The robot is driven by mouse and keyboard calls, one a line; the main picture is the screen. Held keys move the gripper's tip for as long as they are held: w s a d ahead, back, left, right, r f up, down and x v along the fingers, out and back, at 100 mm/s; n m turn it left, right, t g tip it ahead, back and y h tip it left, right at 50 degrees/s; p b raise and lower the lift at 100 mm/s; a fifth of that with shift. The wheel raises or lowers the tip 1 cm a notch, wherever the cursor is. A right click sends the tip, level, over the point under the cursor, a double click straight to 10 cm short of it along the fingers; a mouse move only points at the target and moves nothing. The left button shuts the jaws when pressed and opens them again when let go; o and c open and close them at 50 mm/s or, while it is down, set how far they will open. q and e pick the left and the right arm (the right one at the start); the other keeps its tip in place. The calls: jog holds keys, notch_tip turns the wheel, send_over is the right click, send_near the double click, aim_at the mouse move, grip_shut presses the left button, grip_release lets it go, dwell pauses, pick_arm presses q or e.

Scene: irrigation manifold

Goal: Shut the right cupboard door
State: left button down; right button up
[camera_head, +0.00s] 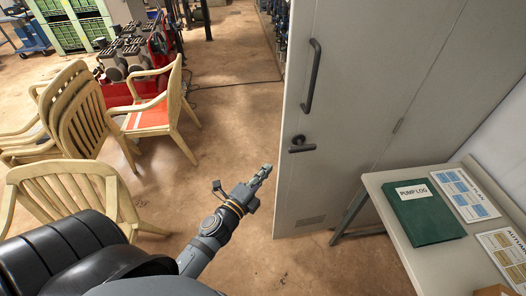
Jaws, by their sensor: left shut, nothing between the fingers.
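The grey cupboard door (345,110) stands at the centre right. It has a dark bar handle (311,76) and a dark lever (301,145) near its left edge, and a hinge shows at the seam on its right. I cannot tell for certain how far it stands open. My left gripper (264,172) is shut and empty, just left of the door's lower left edge, with a small apparent gap. My right gripper is not in view.
A table (440,262) at the lower right holds a green "PUMP LOG" binder (425,215) and printed sheets (466,194). Wooden chairs (75,115) stand at the left, near red machinery (140,55). The brown floor (235,90) between chairs and door is mostly clear.

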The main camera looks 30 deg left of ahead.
pick_arm(q)
jog(key=p, duration=0.4)
send_near(288, 142)
jog(key=w, duration=0.5)
jog(key=shift+d, duration=0.35)
jog(key=shift+w+f, duration=0.1)
jog(key=shift+w, duration=0.3)
